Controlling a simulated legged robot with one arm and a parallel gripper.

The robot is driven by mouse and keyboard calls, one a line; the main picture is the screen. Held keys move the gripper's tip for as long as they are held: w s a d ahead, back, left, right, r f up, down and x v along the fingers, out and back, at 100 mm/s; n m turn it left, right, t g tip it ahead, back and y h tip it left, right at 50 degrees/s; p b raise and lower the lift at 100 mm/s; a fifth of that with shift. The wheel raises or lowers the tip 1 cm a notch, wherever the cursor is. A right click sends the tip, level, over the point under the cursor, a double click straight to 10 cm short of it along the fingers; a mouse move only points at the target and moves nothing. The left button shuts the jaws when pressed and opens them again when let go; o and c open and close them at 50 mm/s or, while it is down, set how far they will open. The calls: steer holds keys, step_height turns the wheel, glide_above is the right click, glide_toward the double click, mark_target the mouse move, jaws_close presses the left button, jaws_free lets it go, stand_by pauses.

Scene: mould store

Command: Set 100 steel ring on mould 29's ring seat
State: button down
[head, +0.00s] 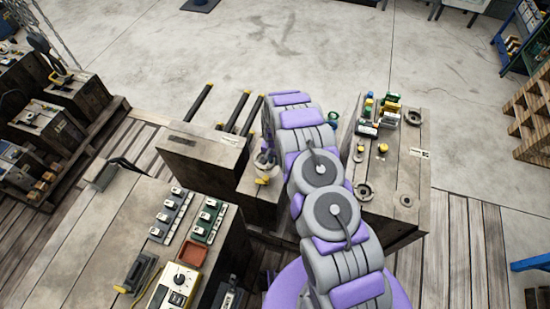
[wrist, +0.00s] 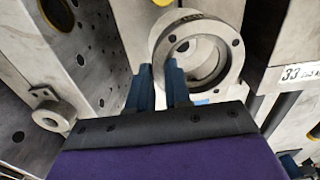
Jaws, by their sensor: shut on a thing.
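In the wrist view my gripper (wrist: 162,72) has its two dark blue fingers at the lower left rim of a grey steel ring (wrist: 236,62) with small bolt holes. The fingers are shut on this rim, and the ring's bore faces the camera. Any size mark on the ring is too small to read. In the head view my arm covers most of the gripper, beside a wooden-looking mould block (head: 190,155) with a small white label. I cannot read a 29 on any block, and I cannot tell which surface is the ring seat.
In the wrist view a white label reading 33 (wrist: 292,74) is on a block at the right. A small grey eye fitting (wrist: 50,115) is at the left. In the head view, another block (head: 395,170) carries rings and small coloured parts. A bench (head: 85,225) stands front left.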

steer(key=shift+w+a+f, duration=0.15)
steer(key=shift+a+f, duration=0.05)
steer(key=shift+f, duration=0.1)
steer(key=shift+d+f, duration=0.2)
steer(key=shift+d, duration=0.3)
steer(key=shift+d+f, duration=0.2)
steer(key=shift+d, duration=0.3)
steer(key=shift+f+b, duration=0.3)
steer(key=shift+b, duration=0.1)
steer(key=shift+f, duration=0.35)
steer(key=shift+a+f+b, duration=0.35)
steer(key=shift+a+f, duration=0.1)
steer(key=shift+f, duration=0.2)
steer(key=shift+a+f+b, duration=0.3)
steer(key=shift+a+f, duration=0.1)
steer(key=shift+f, duration=0.2)
steer(key=shift+d, duration=0.75)
steer(key=shift+a+f, duration=0.1)
steer(key=shift+a, duration=0.55)
steer(key=shift+d, duration=0.45)
steer(key=shift+a, duration=0.15)
